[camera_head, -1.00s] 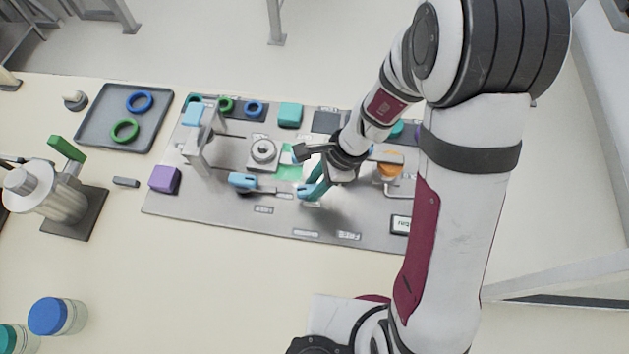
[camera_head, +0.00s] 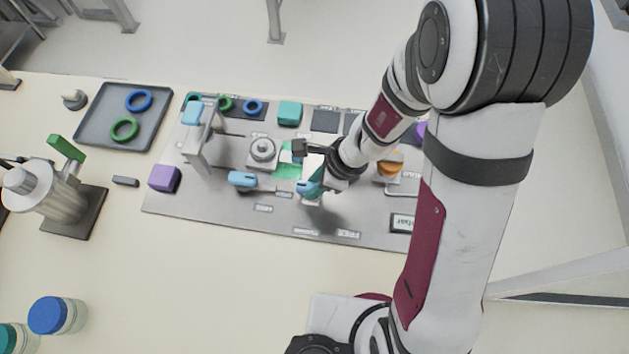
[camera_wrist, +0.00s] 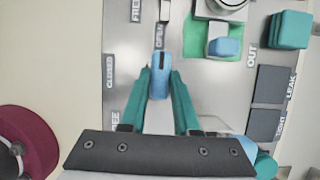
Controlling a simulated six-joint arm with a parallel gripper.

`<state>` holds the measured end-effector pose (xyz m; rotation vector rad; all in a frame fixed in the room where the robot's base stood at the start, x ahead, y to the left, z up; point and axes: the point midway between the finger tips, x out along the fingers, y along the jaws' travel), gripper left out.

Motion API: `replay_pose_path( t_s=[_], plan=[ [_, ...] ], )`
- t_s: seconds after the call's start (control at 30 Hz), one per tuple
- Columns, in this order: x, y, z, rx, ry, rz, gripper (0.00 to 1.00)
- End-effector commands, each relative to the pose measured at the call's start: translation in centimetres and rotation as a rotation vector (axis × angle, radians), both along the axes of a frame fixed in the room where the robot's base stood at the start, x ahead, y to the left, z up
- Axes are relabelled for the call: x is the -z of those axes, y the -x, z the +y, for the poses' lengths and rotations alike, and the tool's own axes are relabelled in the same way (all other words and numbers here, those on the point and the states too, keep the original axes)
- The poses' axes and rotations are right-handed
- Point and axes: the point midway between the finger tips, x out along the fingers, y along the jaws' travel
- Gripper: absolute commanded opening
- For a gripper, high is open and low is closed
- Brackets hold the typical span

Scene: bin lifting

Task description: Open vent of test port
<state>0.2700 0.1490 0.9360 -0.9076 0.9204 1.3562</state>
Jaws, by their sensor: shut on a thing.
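A small blue lever handle (camera_wrist: 160,76) stands on the grey panel in the wrist view. An OPEN label (camera_wrist: 159,36) lies just beyond its tip and a CLOSED label (camera_wrist: 110,71) to its left. My gripper (camera_wrist: 160,78) has its teal fingers closed on either side of this handle. In the head view, my gripper (camera_head: 309,188) is low over the middle of the panel (camera_head: 265,222), and its fingers partly hide the handle. The rest of the lever is hidden or hard to make out.
A second blue handle (camera_head: 241,180) and a grey round fitting (camera_head: 262,150) lie to the left of my gripper. A grey frame (camera_head: 203,145) stands farther left. A green square (camera_wrist: 194,38) with a light blue block (camera_wrist: 225,47) is close by.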

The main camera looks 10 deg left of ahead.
Motion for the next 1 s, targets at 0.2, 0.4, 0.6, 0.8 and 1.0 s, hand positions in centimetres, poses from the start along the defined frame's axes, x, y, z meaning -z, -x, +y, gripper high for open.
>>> replay_pose_path(
  t_s=[0.2,0.4,0.6,0.8,1.0],
  plan=[
    [0.0,0.0,0.0,0.002,0.000,0.000,0.37],
    [0.0,0.0,0.0,0.001,0.000,0.000,0.60],
    [0.0,0.0,0.0,0.000,-0.001,0.000,0.60],
    [-2.3,-0.1,-0.9,0.000,-0.003,-0.005,0.60],
    [-8.1,-0.2,-3.4,0.005,-0.001,-0.009,0.60]
  ],
)
